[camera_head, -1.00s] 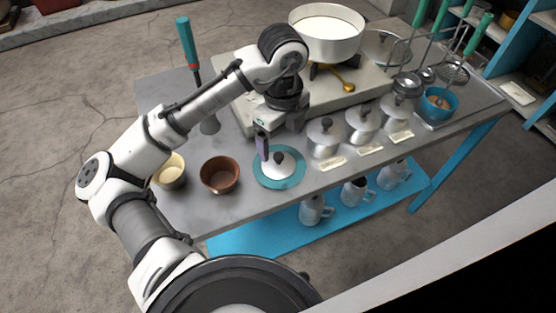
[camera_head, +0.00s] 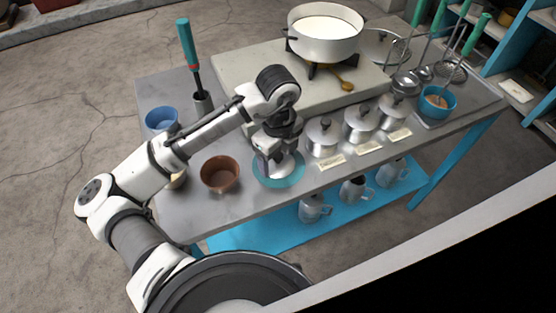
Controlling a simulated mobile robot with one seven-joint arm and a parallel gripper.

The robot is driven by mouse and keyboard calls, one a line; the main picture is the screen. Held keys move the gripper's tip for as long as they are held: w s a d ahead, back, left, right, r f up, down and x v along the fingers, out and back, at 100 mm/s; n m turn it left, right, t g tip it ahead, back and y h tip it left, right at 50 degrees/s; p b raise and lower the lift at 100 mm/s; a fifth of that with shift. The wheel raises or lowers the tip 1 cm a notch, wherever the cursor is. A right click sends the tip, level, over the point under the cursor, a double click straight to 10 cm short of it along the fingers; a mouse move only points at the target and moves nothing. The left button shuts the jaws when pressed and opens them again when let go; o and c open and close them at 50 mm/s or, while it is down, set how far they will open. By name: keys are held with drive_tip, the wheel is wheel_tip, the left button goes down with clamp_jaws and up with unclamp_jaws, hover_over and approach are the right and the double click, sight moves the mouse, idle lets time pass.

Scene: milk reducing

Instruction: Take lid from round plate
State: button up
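The round plate (camera_head: 296,178) is a flat teal disc on the grey table, right of the brown bowl. The white lid (camera_head: 284,167) sits on it; its dark knob is hidden behind my gripper. My gripper (camera_head: 275,166) points down over the lid, with its fingers at the lid's top. One finger shows on the left side of the lid's middle. The wrist hides the rest, so I cannot tell whether the fingers are closed on the knob.
Several lidded metal canisters (camera_head: 322,138) with labels stand close to the right. A brown bowl (camera_head: 220,174) is to the left, with a pale bowl partly behind my arm. A blue bowl (camera_head: 161,119) and a white pot (camera_head: 325,38) on the stove stand farther back.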

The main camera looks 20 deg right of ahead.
drive_tip(key=c, duration=0.9)
drive_tip(key=shift+s, duration=0.1)
drive_tip(key=shift+c, duration=0.2)
